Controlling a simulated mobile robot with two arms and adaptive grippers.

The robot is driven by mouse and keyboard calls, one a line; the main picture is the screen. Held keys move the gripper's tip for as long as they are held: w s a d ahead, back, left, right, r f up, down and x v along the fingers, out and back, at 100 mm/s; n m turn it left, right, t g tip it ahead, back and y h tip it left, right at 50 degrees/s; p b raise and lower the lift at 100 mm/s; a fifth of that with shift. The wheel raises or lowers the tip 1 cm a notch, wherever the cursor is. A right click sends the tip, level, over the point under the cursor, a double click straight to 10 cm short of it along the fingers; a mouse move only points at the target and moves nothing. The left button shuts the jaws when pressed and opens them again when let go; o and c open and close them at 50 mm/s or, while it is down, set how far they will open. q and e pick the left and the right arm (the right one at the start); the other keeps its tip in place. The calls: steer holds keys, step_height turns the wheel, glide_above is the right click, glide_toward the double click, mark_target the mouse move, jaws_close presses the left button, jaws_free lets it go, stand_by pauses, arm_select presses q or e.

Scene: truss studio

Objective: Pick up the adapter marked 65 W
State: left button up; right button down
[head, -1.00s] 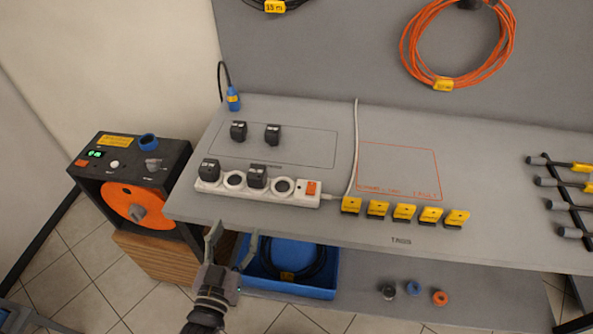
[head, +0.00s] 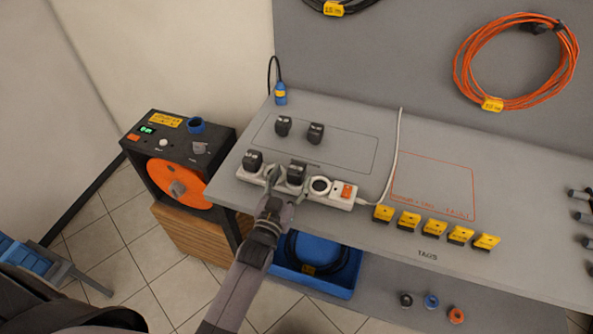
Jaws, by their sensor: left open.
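Two black adapters are plugged into the white power strip (head: 340,202) at the bench's front left, a left one (head: 252,160) and a right one (head: 297,173). Two more black adapters stand behind the strip in a drawn outline, a left one (head: 283,125) and a right one (head: 315,132). Their white markings are too small to read, so I cannot tell which is 65 W. My left gripper (head: 285,182) is open at the strip, close to the right plugged adapter. Its fingers partly cover the strip, and I cannot tell whether they touch the adapter. My right gripper is not in view.
Several yellow tags (head: 434,228) line the bench's front edge, right of the strip. A white cable (head: 395,155) crosses the bench. A black box with an orange reel (head: 172,184) stands at left. A blue bin (head: 325,282) sits below. The red-outlined area (head: 432,187) is empty.

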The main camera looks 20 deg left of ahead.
mark_target(293, 176)
arm_select(q)
steer(key=w, duration=0.3)
steer(key=shift+w+d+p, duration=0.25)
steer(key=shift+p, duration=0.05)
steer(key=shift+s, duration=0.1)
steer(key=shift+c, duration=0.6)
steer(key=c, duration=1.2)
